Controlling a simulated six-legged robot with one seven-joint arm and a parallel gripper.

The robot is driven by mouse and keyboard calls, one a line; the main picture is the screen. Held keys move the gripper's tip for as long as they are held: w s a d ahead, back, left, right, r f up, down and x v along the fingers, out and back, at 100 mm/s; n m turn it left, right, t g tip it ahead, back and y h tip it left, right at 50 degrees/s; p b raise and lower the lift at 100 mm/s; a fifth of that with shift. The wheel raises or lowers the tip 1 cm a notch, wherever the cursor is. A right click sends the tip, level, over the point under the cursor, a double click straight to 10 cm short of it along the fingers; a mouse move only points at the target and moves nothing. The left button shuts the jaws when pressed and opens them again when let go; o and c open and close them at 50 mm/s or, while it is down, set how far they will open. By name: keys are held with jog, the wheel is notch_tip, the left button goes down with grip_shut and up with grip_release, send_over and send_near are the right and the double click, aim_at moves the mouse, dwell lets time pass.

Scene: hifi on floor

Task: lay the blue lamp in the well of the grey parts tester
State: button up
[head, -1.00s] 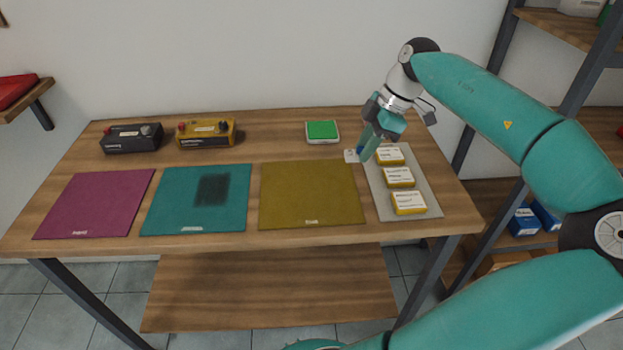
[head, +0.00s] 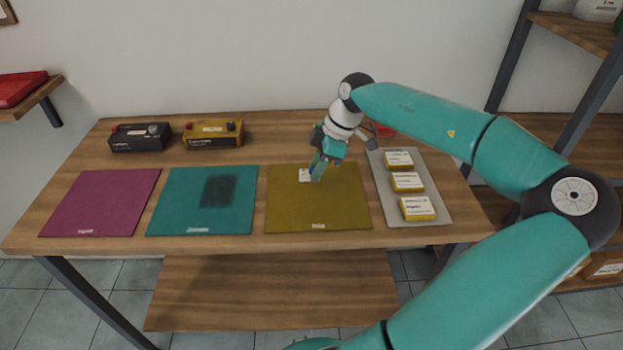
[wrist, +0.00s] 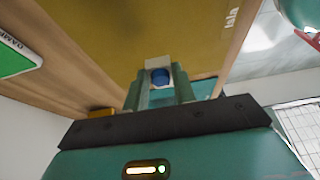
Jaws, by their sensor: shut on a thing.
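My gripper (head: 316,176) is over the mustard mat (head: 345,205) with its fingers pointing down. In the wrist view the fingers (wrist: 160,92) are shut on a small blue thing, the blue lamp (wrist: 160,77), with a white part beside it. A white card-like piece (head: 304,175) shows at the fingertips in the head view. A dark grey box (head: 138,138) with a red knob and a grey knob stands at the back left; it may be the grey parts tester. I cannot make out a well in it. A similar yellow box (head: 213,134) stands beside it.
A teal mat (head: 170,200) with a dark patch and a magenta mat (head: 100,203) lie to the left. A grey board (head: 430,190) with yellow boxes lies right. A red thing (head: 387,130) is partly behind my arm. A green-topped item (wrist: 12,60) shows in the wrist view.

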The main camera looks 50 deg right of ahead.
aim_at(311, 190)
jog(key=shift+w+a+f, duration=0.15)
jog(key=shift+w+f, duration=0.35)
jog(key=shift+f, duration=0.1)
jog(key=shift+w+f, duration=0.15)
jog(key=shift+f, duration=0.8)
jog(key=shift+w+f, duration=0.1)
jog(key=shift+f, duration=0.8)
jog(key=o, duration=1)
jog(key=shift+f, duration=0.1)
jog(key=shift+o, duration=0.2)
